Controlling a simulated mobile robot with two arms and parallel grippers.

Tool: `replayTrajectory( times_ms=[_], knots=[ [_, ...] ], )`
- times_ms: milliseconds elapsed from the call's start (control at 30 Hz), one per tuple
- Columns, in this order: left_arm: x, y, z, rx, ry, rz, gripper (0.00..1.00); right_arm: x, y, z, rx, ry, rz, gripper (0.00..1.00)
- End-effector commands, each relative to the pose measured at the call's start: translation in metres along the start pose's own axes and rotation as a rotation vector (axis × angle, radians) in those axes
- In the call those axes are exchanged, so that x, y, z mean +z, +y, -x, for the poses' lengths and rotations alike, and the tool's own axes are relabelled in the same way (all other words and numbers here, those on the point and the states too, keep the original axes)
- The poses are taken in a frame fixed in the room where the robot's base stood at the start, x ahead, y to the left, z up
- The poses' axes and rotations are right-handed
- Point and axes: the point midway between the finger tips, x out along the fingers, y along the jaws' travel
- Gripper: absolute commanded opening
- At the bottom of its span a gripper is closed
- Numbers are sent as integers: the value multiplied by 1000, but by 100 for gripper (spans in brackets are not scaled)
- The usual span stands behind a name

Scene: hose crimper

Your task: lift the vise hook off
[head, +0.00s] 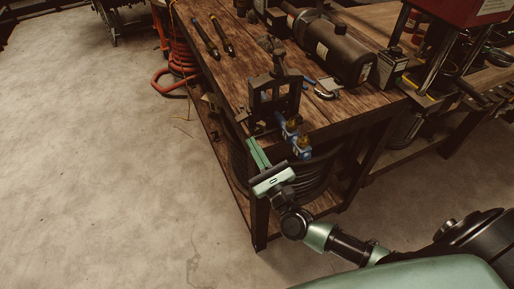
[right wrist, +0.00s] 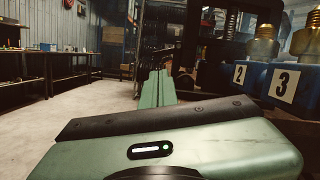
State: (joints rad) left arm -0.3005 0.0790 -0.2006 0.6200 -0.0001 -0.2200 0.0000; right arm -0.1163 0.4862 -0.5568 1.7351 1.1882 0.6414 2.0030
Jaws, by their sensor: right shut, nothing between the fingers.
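A black vise-like frame (head: 273,97) stands upright at the near corner of the wooden workbench (head: 235,85). I cannot make out the hook on it clearly. My right gripper (head: 256,150) is at the bench's front edge, below and slightly left of the frame, apart from it as far as I can tell. Its green fingers are shut and empty; they also show in the right wrist view (right wrist: 156,88), pointing forward. Dark metal parts (right wrist: 212,45) stand just right of the fingers there. My left gripper is not in view.
Blue blocks with brass fittings hang at the bench edge right of my gripper; block 3 (right wrist: 283,84) is close in the wrist view. Black hoses (head: 318,172) hang below. A black cylinder (head: 335,47) and two tools (head: 213,36) lie on the bench. The floor left is clear.

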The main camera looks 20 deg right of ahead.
Motion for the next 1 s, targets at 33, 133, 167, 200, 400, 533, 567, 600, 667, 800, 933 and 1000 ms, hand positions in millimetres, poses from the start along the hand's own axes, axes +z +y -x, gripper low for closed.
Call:
replayTrajectory(
  times_ms=[33, 133, 167, 200, 400, 533, 567, 600, 667, 800, 933, 1000],
  knots=[
    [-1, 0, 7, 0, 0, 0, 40, 5, -1, -12, -2, -3, 0, 0],
    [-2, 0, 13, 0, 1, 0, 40, 4, -1, -30, -1, -1, 0, 0],
    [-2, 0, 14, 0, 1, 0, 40, 4, -1, -35, -1, -2, 0, 0],
    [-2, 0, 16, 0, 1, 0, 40, 3, -1, -40, 0, -1, 0, 0],
    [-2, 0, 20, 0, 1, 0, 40, 1, 0, -57, 0, 1, 0, 0],
    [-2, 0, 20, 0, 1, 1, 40, 0, 0, -60, 0, 1, -1, 0],
    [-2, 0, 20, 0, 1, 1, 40, 0, 0, -60, 0, 1, -1, 0],
    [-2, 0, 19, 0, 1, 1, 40, 0, 0, -60, 0, 1, -1, 0],
    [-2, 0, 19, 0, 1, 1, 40, 0, 0, -60, 0, 1, -1, 0],
    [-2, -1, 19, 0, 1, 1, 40, 0, 0, -60, 0, 1, -1, 0],
    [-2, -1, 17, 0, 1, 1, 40, -1, 1, -59, -3, 1, -13, 0],
    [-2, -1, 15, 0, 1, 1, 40, -1, 2, -59, -7, 1, -29, 0]
  ],
)
